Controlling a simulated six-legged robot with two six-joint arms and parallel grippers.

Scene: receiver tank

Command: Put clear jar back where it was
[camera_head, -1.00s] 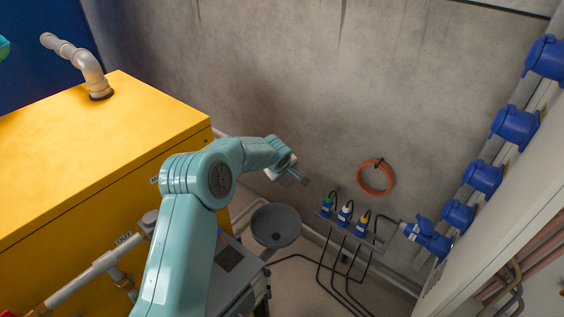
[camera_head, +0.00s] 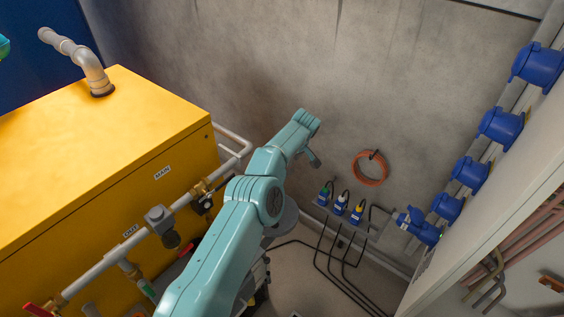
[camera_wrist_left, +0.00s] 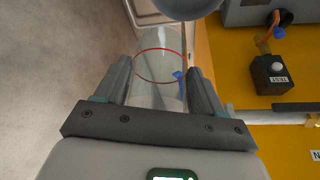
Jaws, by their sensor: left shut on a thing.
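The clear jar (camera_wrist_left: 160,50) is a see-through cylinder with a red ring around it and a small blue mark. In the left wrist view it sits between the two dark fingers of my left gripper (camera_wrist_left: 157,80), which is shut on it. In the head view my left gripper (camera_head: 314,158) is at the end of the teal arm, in front of the grey wall; the jar cannot be made out there. My right gripper is not in view.
A yellow cabinet (camera_head: 110,130) with pipes and valves (camera_head: 158,217) stands at left. Blue sockets (camera_head: 500,127) line the right side. A grey basin (camera_head: 287,216) is partly hidden behind my arm.

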